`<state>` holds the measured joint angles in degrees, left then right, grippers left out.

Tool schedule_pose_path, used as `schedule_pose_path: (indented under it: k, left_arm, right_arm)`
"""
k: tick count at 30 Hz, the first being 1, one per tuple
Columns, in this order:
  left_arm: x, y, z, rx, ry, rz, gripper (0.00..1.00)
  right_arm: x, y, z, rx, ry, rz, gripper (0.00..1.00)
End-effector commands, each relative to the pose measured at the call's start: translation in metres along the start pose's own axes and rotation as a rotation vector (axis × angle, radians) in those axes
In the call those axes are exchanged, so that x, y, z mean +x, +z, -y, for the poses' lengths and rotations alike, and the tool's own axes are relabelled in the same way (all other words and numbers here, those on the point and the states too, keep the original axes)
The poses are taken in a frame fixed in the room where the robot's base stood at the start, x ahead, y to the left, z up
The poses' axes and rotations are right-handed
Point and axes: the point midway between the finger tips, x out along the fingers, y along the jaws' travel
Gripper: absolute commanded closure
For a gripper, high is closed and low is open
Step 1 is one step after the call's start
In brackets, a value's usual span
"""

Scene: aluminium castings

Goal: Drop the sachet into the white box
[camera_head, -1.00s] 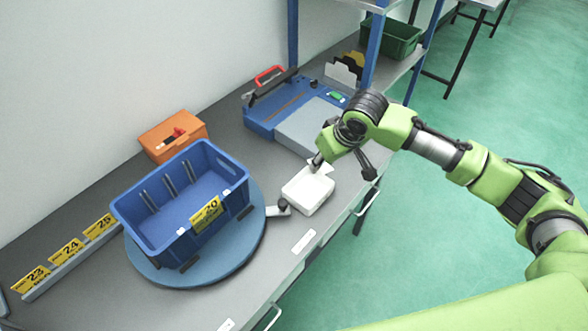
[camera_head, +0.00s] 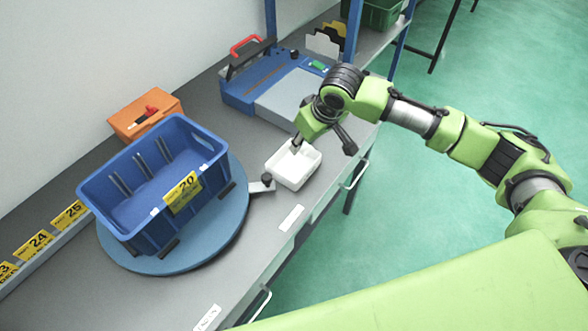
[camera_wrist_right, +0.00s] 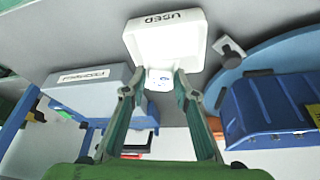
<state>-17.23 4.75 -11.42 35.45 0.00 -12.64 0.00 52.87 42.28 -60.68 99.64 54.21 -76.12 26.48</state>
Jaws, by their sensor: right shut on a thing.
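The white box (camera_head: 281,177) is a small open tray on the grey bench, right of the blue turntable. In the right wrist view the white box (camera_wrist_right: 148,36) shows the word USED on its side. My right gripper (camera_head: 296,148) points down at the box's back part, its tips close to the rim. In the right wrist view my right gripper (camera_wrist_right: 158,78) is shut on the small white sachet (camera_wrist_right: 158,83), which has blue print. The sachet overlaps the box in that view; whether it touches the box I cannot tell. My left gripper is out of view.
A blue crate (camera_head: 128,222) with label 20 stands on the blue turntable (camera_head: 222,232). An orange box (camera_head: 122,118) and a blue-grey machine (camera_head: 240,92) stand behind. The bench front is mostly clear.

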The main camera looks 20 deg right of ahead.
Motion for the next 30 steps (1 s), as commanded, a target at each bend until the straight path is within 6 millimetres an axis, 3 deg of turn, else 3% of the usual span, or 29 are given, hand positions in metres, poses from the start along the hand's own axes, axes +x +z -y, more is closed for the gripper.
schedule_pose_path:
  k: [6, 7, 9, 22, 30]
  left_arm:
    - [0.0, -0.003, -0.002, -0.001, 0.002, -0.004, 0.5]
    - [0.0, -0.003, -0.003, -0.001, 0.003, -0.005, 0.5]
    - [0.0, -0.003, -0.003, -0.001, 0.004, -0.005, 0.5]
    - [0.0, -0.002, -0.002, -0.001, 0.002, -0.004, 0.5]
    - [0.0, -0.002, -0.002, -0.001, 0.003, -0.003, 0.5]
  right_arm:
    - [-0.001, 0.0, 0.0, 0.001, 0.0, 0.0, 0.88]
    - [-0.001, 0.0, 0.0, 0.001, 0.0, 0.0, 0.7]
    - [-0.001, 0.0, 0.0, 0.001, 0.0, 0.0, 0.53]
    - [-0.007, -0.001, 0.0, 0.001, 0.0, -0.002, 0.53]
    - [-0.057, -0.002, -0.001, 0.0, 0.002, -0.005, 0.53]
